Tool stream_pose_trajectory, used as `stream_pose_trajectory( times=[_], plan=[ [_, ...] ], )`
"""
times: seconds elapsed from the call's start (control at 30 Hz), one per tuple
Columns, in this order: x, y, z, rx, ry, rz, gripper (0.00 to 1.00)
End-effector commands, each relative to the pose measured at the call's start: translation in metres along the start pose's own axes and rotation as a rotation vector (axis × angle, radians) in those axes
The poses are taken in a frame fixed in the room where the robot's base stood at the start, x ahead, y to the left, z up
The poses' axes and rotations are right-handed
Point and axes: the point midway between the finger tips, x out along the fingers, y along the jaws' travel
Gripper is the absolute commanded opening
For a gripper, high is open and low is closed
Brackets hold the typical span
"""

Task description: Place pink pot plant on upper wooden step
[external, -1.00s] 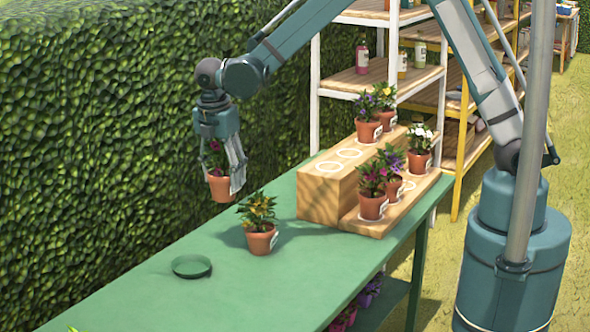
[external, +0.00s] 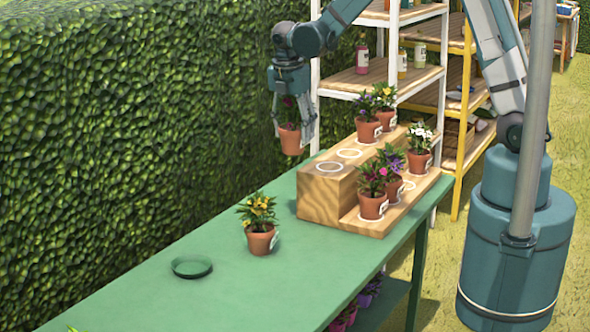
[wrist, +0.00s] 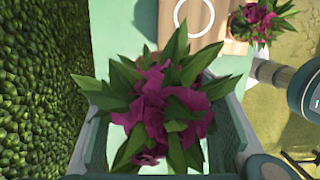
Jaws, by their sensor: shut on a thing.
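My gripper (external: 293,125) is shut on the pink pot plant (external: 290,139), a terracotta pot with magenta flowers. It holds the plant upright in the air, just left of the wooden step stand. In the wrist view the magenta flowers and leaves (wrist: 165,110) fill the space between the fingers and hide the pot. The upper wooden step (external: 340,163) has several white rings, with bare ones at its near end; one ring also shows in the wrist view (wrist: 200,18). Potted plants with purple and yellow flowers (external: 369,132) stand at its far end.
The lower wooden step (external: 372,228) holds several potted plants, including a pink one (external: 372,205) and a white one (external: 419,158). A yellow-flowered pot (external: 261,240) and a green saucer (external: 192,267) are on the green table (external: 150,300). A hedge (external: 130,130) runs along the left.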

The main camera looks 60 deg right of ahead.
Motion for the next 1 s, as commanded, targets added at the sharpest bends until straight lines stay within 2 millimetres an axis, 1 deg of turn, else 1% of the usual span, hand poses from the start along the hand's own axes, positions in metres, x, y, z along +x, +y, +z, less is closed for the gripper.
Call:
stream_pose_trajectory(
  times=[0.03,0.2,0.4,0.5,0.6,0.7,1.0],
  plan=[
    [-0.004,-0.007,0.014,0.006,-0.001,-0.001,0.32],
    [-0.009,-0.029,0.053,0.013,-0.003,-0.002,0.32],
    [-0.014,-0.052,0.089,0.019,-0.005,-0.002,0.32],
    [-0.015,-0.060,0.100,0.021,-0.006,-0.002,0.32],
    [-0.015,-0.065,0.107,0.020,-0.007,-0.003,0.32],
    [-0.015,-0.068,0.111,0.021,-0.007,-0.003,0.32],
    [-0.015,-0.069,0.112,0.021,-0.007,-0.003,0.32]
  ],
)
